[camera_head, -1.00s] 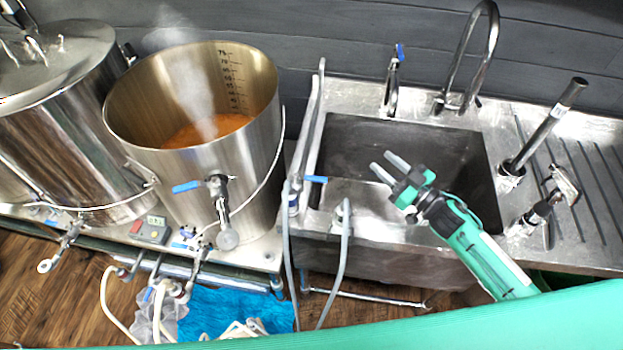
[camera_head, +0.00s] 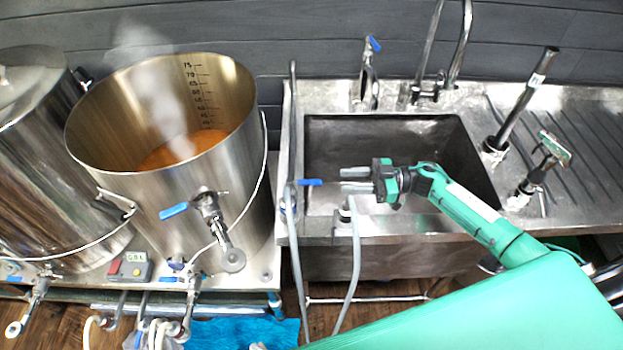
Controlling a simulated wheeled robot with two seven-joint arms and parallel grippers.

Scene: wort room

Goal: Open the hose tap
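A valve with a blue lever (camera_head: 311,182) sits at the left rim of the sink, where a pale hose (camera_head: 297,260) hangs down. Its lever points right, toward my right gripper. A separate tap with an upright blue handle (camera_head: 372,45) stands at the sink's back edge. Which of the two is the hose tap is not marked. My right gripper (camera_head: 342,179) is over the front of the sink, its two grey fingers pointing left with a gap between them. It is open and empty, a short way right of the blue lever and apart from it. My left gripper is out of view.
The steel sink (camera_head: 470,160) lies under my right arm, with a curved faucet (camera_head: 460,50) behind. A second hose (camera_head: 355,250) hangs over the front rim. A dark upright tube (camera_head: 520,105) stands right.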

